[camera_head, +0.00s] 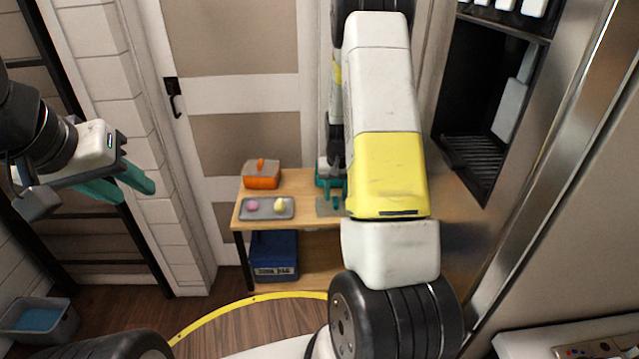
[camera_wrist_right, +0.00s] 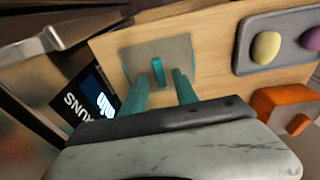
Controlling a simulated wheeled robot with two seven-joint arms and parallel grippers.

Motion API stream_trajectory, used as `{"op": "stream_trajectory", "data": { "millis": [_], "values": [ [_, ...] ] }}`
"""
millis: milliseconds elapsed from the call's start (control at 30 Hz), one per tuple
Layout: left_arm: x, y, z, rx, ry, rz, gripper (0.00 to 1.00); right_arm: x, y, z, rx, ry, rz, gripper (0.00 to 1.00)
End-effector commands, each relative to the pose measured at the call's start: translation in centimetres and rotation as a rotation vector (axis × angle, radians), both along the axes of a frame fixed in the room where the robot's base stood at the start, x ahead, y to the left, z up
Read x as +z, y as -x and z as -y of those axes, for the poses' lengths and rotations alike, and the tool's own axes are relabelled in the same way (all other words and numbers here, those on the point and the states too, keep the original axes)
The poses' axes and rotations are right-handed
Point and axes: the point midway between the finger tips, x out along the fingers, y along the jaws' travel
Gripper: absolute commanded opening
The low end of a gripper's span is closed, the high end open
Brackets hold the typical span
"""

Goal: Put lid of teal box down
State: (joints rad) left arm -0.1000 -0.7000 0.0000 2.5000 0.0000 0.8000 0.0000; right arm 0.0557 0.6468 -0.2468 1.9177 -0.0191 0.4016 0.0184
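The lid is a flat grey square (camera_head: 326,209) with a small upright teal handle (camera_head: 336,201). It appears to lie flat on the wooden table, partly hidden by my right arm in the head view. In the right wrist view the lid (camera_wrist_right: 128,60) shows whole, with its handle (camera_wrist_right: 158,72) between and just beyond my fingertips. My right gripper (camera_wrist_right: 163,80) is open, with its teal fingers apart on either side of the handle. I cannot make out the teal box's body. My left gripper (camera_head: 126,188) is open and empty in the air at left, far from the table.
An orange box (camera_head: 262,182) with an orange knob stands at the table's (camera_head: 305,183) back left. A grey tray (camera_head: 252,215) holds a pink and a yellow item. A blue crate (camera_head: 274,255) sits below. A dark printed panel (camera_wrist_right: 88,100) is beside the table in the wrist view.

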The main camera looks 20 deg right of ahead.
Motion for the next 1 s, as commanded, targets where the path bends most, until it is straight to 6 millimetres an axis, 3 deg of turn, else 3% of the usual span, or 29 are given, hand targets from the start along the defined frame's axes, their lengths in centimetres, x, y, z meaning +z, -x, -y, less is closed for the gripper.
{"op": "stream_trajectory", "data": {
  "millis": [300, 667, 867, 1000],
  "values": [
    [0.0, 0.0, 0.0, 0.0, 0.0, 0.0, 0.36, 6.9, 1.0, -0.3, -0.001, 0.0, 0.004, 0.35],
    [0.0, 0.0, 0.0, 0.0, 0.0, 0.0, 0.36, 11.4, 2.0, -1.1, 0.008, -0.013, 0.02, 0.35],
    [0.0, 0.0, 0.0, 0.0, 0.0, 0.0, 0.36, 18.8, 5.5, -4.7, 0.057, -0.075, 0.113, 0.35],
    [0.0, 0.0, 0.0, 0.0, 0.0, 0.0, 0.36, 23.8, 9.7, -7.6, 0.113, -0.112, 0.188, 0.35]
  ]
}}
